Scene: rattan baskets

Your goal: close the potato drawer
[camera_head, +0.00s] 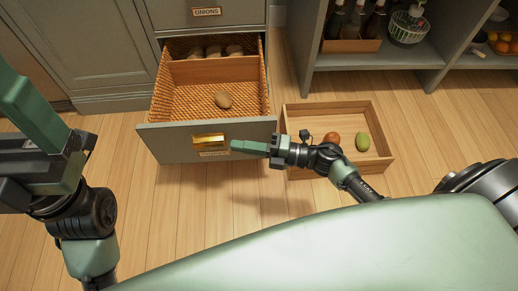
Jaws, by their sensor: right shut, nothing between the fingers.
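The potato drawer (166,148) is pulled out from the grey cabinet. It has a grey front with a brass cup handle (208,140) and a small label below it, too small to read.
A closed drawer labelled onions (207,12) is above. A wooden tray (376,112) with a reddish round item (333,138) and a green one (362,142) lies on the floor at right, under my right arm. Shelves (430,52) stand behind it. Floor left of the drawer is clear.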

